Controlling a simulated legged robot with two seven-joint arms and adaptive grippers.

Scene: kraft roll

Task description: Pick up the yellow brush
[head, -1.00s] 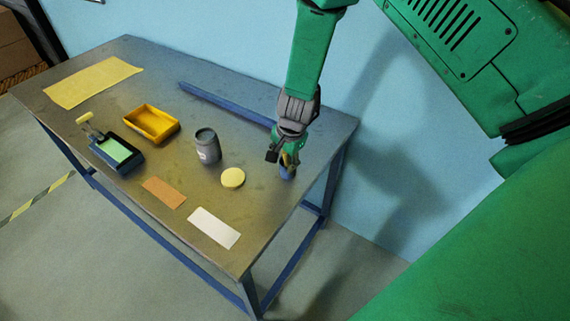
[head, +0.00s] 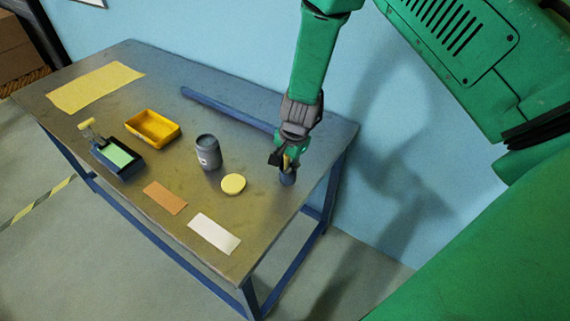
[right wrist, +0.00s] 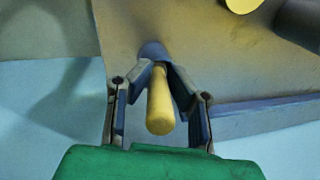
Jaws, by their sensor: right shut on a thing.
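The yellow brush shows its yellow handle (right wrist: 160,105) in the right wrist view, between the two fingers of my right gripper (right wrist: 160,82). The gripper is shut on the handle. My left gripper is not in view.
On the table (head: 235,255) stand a grey jar (head: 207,152), a round yellow lid (head: 233,184), a yellow tray (head: 153,128) and a blue tray (head: 119,156) with a roller. An orange sheet (head: 165,198) and a white sheet (head: 214,233) lie near the front edge. A blue bar (head: 225,108) lies behind.

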